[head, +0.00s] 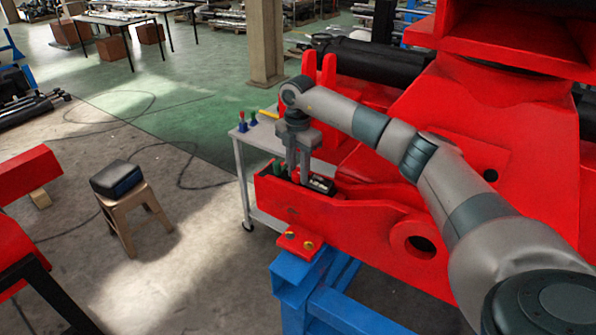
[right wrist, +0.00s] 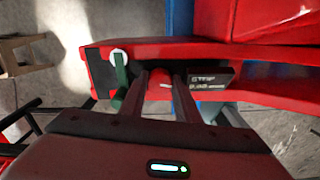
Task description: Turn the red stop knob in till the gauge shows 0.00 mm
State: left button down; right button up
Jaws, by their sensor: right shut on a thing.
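The red stop knob (right wrist: 160,77) shows between the two fingers of my right gripper (right wrist: 162,90) in the right wrist view. In the head view my right gripper (head: 298,172) points down into the red crane beam, its fingers closed around the knob, which is mostly hidden there. The gauge (right wrist: 211,80), a dark block with white lettering, sits just right of the fingers. Its top line seems to read STOP; the number in mm is too blurred to read surely. It also shows in the head view (head: 321,184). My left gripper is not in view.
A green-handled part (right wrist: 121,75) with a pale round top stands close left of the fingers. The red beam (head: 350,222) walls surround the spot. A grey cart (head: 241,165) stands behind, a blue stand (head: 300,285) below. A wooden stool (head: 137,205) carries a dark box.

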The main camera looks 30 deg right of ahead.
jog(key=shift+d+r, duration=0.1)
jog(key=o, duration=1)
jog(key=shift+w, duration=0.1)
jog(key=shift+o, duration=0.2)
jog(key=shift+f, duration=0.2)
jog(key=shift+n, duration=0.4)
